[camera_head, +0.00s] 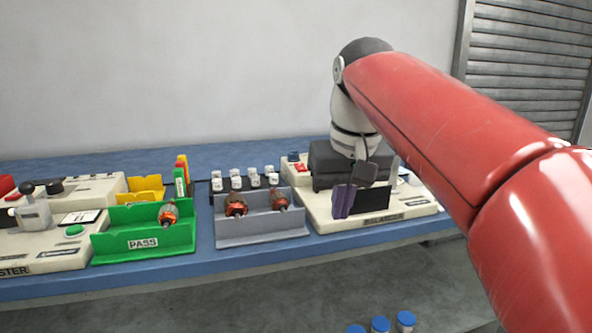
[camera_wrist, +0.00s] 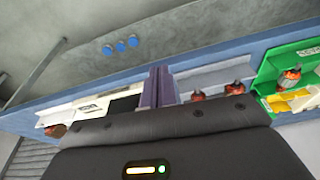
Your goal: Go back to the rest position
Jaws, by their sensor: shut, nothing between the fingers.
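My gripper (camera_head: 344,202) hangs above the front of the balancer machine (camera_head: 400,210) at the right of the bench. Its two purple fingers are together with nothing between them. In the wrist view the shut fingers (camera_wrist: 157,86) point toward the bench's front edge. My red arm reaches in from the right and hides part of the balancer and the bench's right end.
A grey tray (camera_head: 262,226) holds two armatures (camera_head: 236,206). The green PASS tray (camera_head: 120,242) holds one armature (camera_head: 168,214). A yellow bin (camera_head: 145,186) and a rack of white pieces (camera_head: 236,182) stand behind. A tester (camera_head: 45,250) is at left. Blue-topped items (camera_head: 380,324) are below.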

